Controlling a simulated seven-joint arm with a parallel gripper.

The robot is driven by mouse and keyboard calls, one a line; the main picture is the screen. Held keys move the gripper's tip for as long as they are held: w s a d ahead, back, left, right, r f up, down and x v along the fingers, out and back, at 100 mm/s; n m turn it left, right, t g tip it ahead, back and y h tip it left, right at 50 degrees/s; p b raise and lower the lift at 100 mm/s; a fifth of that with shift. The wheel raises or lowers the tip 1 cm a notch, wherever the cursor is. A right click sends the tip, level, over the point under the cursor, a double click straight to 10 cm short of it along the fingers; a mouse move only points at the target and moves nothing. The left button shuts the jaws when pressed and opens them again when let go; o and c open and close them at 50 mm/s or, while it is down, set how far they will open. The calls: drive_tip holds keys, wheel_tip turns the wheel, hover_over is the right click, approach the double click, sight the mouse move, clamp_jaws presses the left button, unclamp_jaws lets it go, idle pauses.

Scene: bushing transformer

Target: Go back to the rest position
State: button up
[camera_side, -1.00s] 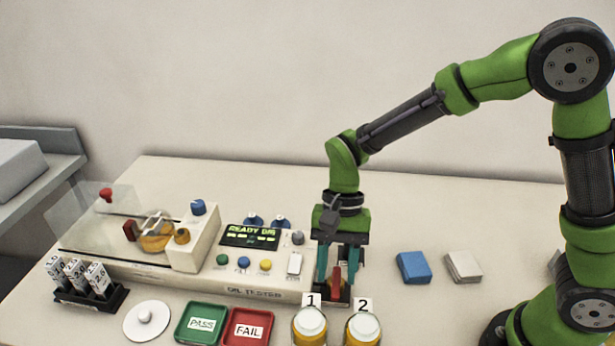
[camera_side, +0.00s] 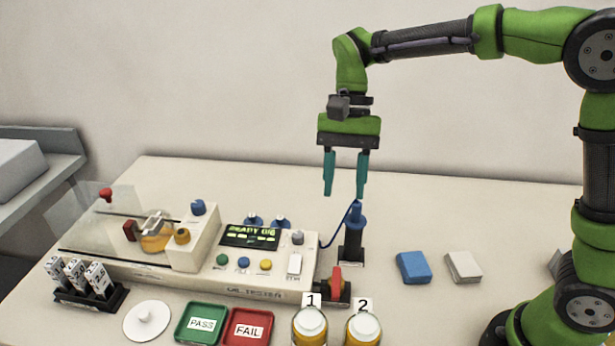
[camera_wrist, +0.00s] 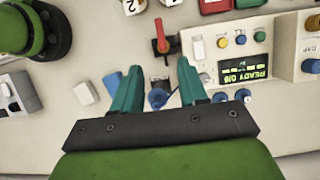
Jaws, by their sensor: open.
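My gripper (camera_side: 344,192) is raised well above the table, its two teal fingers apart with nothing between them. In the wrist view my gripper (camera_wrist: 155,78) is also open and empty. Below it stands a blue-handled probe (camera_side: 355,220) upright in a dark holder, with a blue cable running to the oil tester. The red-handled switch or valve (camera_side: 336,281) sits at the tester's right end; it also shows in the wrist view (camera_wrist: 161,38). The oil tester (camera_side: 190,255) has a lit display that reads READY.
Two jars (camera_side: 310,325) marked 1 and 2 stand at the front. Green PASS (camera_side: 201,337) and red FAIL (camera_side: 247,338) trays lie left of them. A blue block (camera_side: 414,267) and a white block (camera_side: 463,266) lie at right. Several labelled vials (camera_side: 78,275) stand in a rack. Space around my gripper is clear.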

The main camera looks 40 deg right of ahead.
drive_tip(key=s+d+r+n+t+h, duration=0.1)
drive_tip(key=s+d+n+t, duration=0.4)
drive_tip(key=s+d+t, duration=0.5)
drive_tip(key=shift+s+r, duration=0.35)
drive_tip(key=shift+s, duration=0.5)
